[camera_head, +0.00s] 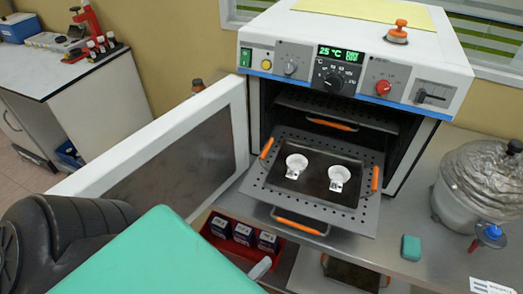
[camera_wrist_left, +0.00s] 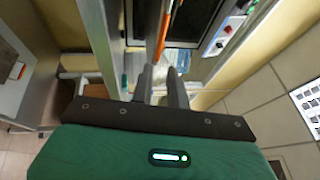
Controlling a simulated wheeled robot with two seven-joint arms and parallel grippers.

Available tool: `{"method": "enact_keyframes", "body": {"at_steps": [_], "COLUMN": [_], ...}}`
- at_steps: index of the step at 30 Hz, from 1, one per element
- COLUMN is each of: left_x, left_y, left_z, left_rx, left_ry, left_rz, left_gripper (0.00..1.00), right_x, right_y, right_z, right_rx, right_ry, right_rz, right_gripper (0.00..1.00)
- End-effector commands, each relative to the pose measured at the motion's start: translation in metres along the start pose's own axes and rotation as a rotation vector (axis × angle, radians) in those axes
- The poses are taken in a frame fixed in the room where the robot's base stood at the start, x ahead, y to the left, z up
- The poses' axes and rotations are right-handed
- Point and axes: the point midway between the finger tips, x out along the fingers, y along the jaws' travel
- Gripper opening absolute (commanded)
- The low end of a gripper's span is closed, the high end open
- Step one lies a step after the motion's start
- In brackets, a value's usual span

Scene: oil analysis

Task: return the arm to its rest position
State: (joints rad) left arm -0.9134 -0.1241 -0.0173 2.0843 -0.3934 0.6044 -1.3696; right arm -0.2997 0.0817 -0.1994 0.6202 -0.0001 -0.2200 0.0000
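My left arm shows in the head view as a dark link and a large teal gripper body at the lower left. The light grey tip of my left gripper (camera_head: 260,268) shows just past the teal body. In the left wrist view the two grey fingers of my left gripper (camera_wrist_left: 161,88) stand a little apart, with no held object visible. The oven (camera_head: 345,60) has its door (camera_head: 170,150) swung open to the left. A perforated rack (camera_head: 255,188) is pulled out and bears a dark tray (camera_head: 312,181) with two white dishes (camera_head: 296,165) (camera_head: 338,178). My right gripper is out of view.
The open door stands close beside my left arm. A red bin (camera_head: 213,238) with small dark boxes sits below the rack. A foil-covered vessel (camera_head: 482,185), a teal block (camera_head: 411,248) and a blue-topped item (camera_head: 491,237) stand on the right. A side bench (camera_head: 60,75) is at far left.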

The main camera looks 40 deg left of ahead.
Motion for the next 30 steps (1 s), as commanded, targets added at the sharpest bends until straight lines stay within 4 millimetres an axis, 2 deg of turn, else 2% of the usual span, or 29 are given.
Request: {"method": "enact_keyframes", "body": {"at_steps": [13,15,17,20,23,24,26,27,30], "left_x": [0.000,0.000,-0.001,-0.006,-0.018,-0.025,-0.037,-0.047,-0.074], "left_y": [0.001,0.008,0.023,0.070,0.137,0.164,0.204,0.230,0.290], "left_z": [0.000,-0.001,-0.004,-0.012,-0.024,-0.029,-0.036,-0.040,-0.048], "left_rx": [-0.001,-0.018,-0.057,-0.175,-0.343,-0.413,-0.513,-0.575,-0.721], "left_ry": [0.000,0.000,0.001,-0.003,-0.021,-0.035,-0.063,-0.086,-0.161], "left_rz": [0.001,0.015,0.045,0.143,0.290,0.355,0.451,0.517,0.676], "left_gripper": [0.16,0.16,0.16,0.16,0.16,0.16,0.16,0.16,0.16], "right_x": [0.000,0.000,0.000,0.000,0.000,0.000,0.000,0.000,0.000], "right_y": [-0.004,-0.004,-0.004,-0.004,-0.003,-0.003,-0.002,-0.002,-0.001], "right_z": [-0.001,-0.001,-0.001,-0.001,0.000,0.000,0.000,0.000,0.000], "right_rx": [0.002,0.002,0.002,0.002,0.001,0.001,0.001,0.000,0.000], "right_ry": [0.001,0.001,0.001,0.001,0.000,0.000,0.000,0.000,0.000], "right_rz": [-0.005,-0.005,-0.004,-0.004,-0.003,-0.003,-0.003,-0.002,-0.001], "right_gripper": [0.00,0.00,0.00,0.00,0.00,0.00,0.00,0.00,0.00]}}
